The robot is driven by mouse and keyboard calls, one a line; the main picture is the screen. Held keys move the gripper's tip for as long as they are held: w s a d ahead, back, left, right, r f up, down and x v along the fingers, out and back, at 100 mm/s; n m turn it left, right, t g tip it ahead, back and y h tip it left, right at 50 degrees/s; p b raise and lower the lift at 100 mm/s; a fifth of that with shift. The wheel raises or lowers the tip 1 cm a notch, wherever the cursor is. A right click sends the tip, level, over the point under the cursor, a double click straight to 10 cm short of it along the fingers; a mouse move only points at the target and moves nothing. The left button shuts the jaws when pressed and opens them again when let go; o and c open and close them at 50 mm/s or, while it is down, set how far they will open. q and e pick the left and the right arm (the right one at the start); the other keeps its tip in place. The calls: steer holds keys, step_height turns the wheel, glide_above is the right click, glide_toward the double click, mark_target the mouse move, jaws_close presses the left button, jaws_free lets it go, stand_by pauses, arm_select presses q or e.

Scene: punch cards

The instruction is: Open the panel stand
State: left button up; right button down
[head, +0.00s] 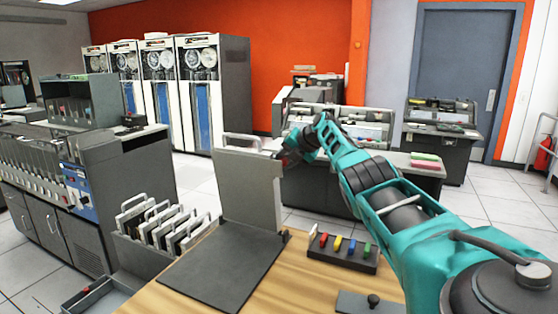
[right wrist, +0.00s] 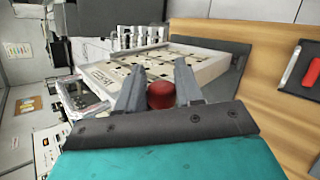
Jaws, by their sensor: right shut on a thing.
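The panel stand has a flat dark base plate (head: 225,265) on the wooden table and a grey hinged panel (head: 248,188) standing up from its far edge, leaning slightly. In the right wrist view the panel's other side shows as a pale frame (right wrist: 215,72) around a board with dark patches. My right gripper (head: 296,152) is at the panel's upper right corner. In the right wrist view the right gripper (right wrist: 157,78) is shut on a red knob (right wrist: 160,95) at the frame's near edge. My left gripper is out of view.
A rack of upright framed panels (head: 160,235) stands left of the base plate. A dark holder with coloured pegs (head: 342,252) lies to the right, with a small dark block with a knob (head: 372,303) in front. Bare wooden table (head: 295,285) lies between.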

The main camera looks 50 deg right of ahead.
steer(key=shift+s+d+f, duration=0.2)
steer(key=shift+f, duration=0.15)
steer(key=c, duration=0.8)
jaws_free()
steer(key=shift+d, duration=0.1)
steer(key=shift+c, duration=0.2)
steer(key=shift+w, duration=0.1)
steer(key=shift+r, duration=0.15)
steer(key=b+v, duration=0.2)
steer(key=v, duration=1)
steer(key=shift+s+r, duration=0.25)
steer(key=shift+s, duration=0.1)
